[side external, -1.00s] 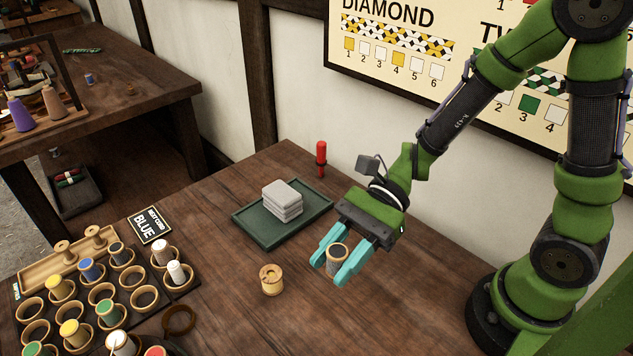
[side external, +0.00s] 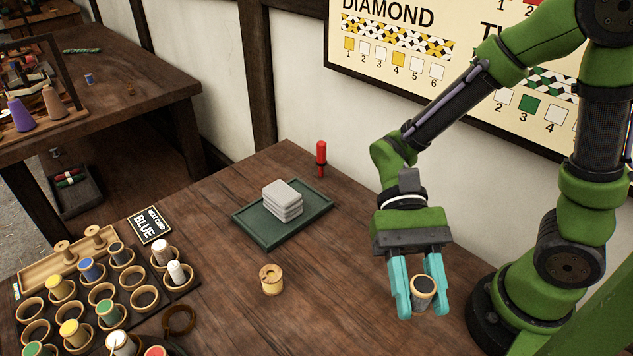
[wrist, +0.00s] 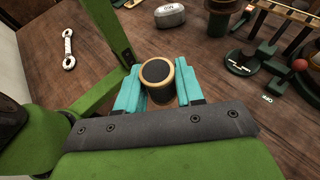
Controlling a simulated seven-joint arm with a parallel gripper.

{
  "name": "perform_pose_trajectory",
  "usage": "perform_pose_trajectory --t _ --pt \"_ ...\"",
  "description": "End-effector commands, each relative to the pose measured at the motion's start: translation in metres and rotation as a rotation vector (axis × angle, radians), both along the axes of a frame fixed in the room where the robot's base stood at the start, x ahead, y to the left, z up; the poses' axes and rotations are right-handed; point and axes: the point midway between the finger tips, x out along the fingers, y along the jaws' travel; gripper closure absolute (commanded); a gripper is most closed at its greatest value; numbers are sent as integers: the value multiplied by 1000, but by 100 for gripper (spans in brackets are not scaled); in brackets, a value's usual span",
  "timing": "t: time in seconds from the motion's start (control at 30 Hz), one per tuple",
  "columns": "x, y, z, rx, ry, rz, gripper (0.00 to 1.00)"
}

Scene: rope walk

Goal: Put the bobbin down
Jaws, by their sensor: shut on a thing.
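The bobbin (side external: 423,289) is dark-wound with a pale wooden rim. My gripper (side external: 420,296) has its teal fingers shut on it, at the right of the table close to my arm's base. In the wrist view the bobbin (wrist: 157,73) stands between the two teal fingers (wrist: 159,90), its dark round end facing the camera. Whether its lower end touches the wooden table (side external: 330,270) is hard to tell.
A green tray (side external: 254,226) holds grey stacked blocks (side external: 283,199). A red-handled tool (side external: 321,155) stands behind. A rack of bobbins (side external: 45,311) fills the left.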

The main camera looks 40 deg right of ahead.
Motion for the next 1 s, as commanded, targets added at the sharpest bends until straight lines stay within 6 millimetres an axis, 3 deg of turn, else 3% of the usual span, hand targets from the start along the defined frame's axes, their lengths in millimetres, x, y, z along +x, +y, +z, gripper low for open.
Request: perform_pose_trajectory --t 0.1,0.2,0.37,0.6,0.8,1.0 --pt "-30 -24 -11 -1 6 314 92" --pt "-48 -50 -17 -1 4 586 92" --pt "-59 -97 -20 1 2 1038 92" --pt "-34 -157 -7 -1 -4 1680 92" --pt "-6 -175 8 0 -6 2003 92" --pt "19 -180 24 -1 -5 2240 92"
